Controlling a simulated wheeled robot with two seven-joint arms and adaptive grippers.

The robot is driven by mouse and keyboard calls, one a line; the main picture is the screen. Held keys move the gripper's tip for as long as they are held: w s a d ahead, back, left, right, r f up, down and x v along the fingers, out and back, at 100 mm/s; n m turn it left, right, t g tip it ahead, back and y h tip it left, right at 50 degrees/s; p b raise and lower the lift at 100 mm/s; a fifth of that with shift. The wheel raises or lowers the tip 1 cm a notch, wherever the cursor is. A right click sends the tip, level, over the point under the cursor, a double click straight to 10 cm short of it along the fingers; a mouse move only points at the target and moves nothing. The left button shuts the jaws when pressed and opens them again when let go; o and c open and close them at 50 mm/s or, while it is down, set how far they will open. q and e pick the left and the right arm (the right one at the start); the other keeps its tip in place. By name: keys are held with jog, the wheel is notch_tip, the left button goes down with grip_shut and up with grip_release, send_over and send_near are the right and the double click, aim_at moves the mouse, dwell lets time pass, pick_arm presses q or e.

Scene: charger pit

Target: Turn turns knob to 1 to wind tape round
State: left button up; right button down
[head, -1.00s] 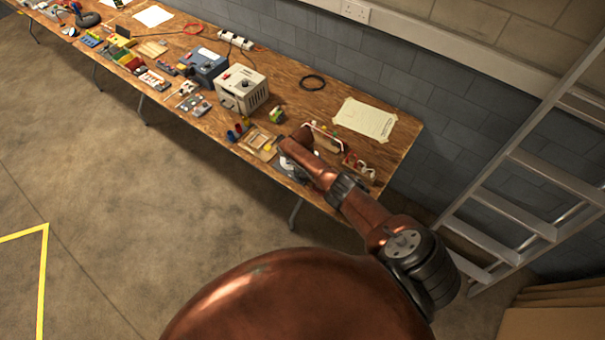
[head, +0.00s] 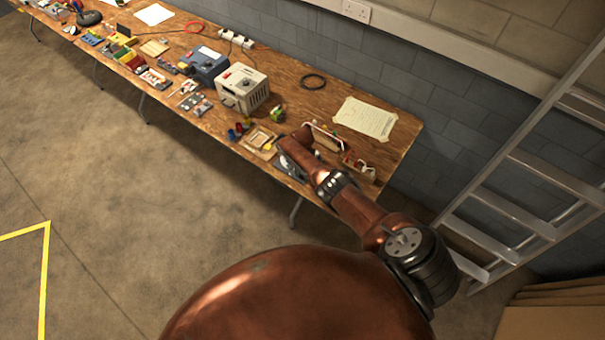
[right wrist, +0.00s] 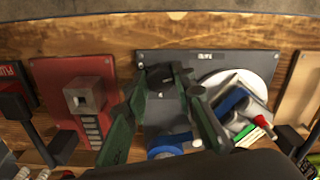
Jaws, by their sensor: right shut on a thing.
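My right gripper (right wrist: 162,82) points down at a dark panel (right wrist: 205,66) in the right wrist view. Its two fingers are shut on a small dark knob (right wrist: 163,76) at the panel's left part. A white disc (right wrist: 262,84) sits on the panel's right side, with blue, white and red pieces in front of it. The label at the panel's top edge is too small to read, and so is the knob's setting. In the head view my right gripper (head: 287,166) is over the near edge of the bench, and my arm hides much of it. My left gripper is out of view.
A red panel (right wrist: 72,82) with a grey block stands left of the dark panel. The wooden bench (head: 290,110) carries a white box (head: 243,88), a blue box (head: 204,66) and a paper sheet (head: 365,119). A ladder (head: 520,190) leans at the right.

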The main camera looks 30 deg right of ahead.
jog(key=shift+w+d+r, duration=0.15)
jog(key=c, duration=1.6)
grip_release()
jog(key=shift+r, duration=0.6)
notch_tip(320, 180, up, 11)
jog(key=shift+f, duration=0.15)
jog(key=shift+f, duration=0.1)
